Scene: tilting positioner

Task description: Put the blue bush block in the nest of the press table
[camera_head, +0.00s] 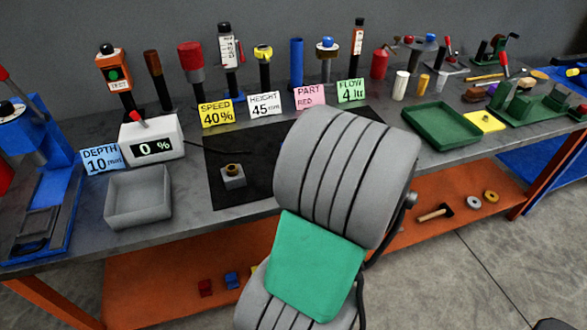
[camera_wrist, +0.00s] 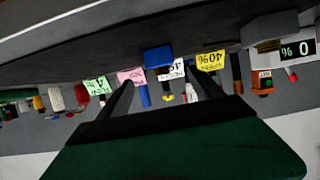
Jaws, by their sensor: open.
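In the wrist view, which is upside down, a blue block (camera_wrist: 158,57) stands on the dark work surface, in line with the gap between my fingers. My gripper (camera_wrist: 160,77) is open, with a dark finger on each side of that gap. I cannot tell whether the block is between the fingers or beyond them. In the head view my arm hides this block and the gripper. No nest can be made out. A grey block with a yellow-rimmed top (camera_head: 232,178) stands on the black mat (camera_head: 228,143).
A grey bin (camera_head: 138,196) and a 0% display box (camera_head: 152,140) stand left of the mat. Sign cards and upright tools line the back. A green tray (camera_head: 441,125) is at right. Small coloured blocks (camera_head: 231,280) lie on the orange lower shelf (camera_head: 150,280).

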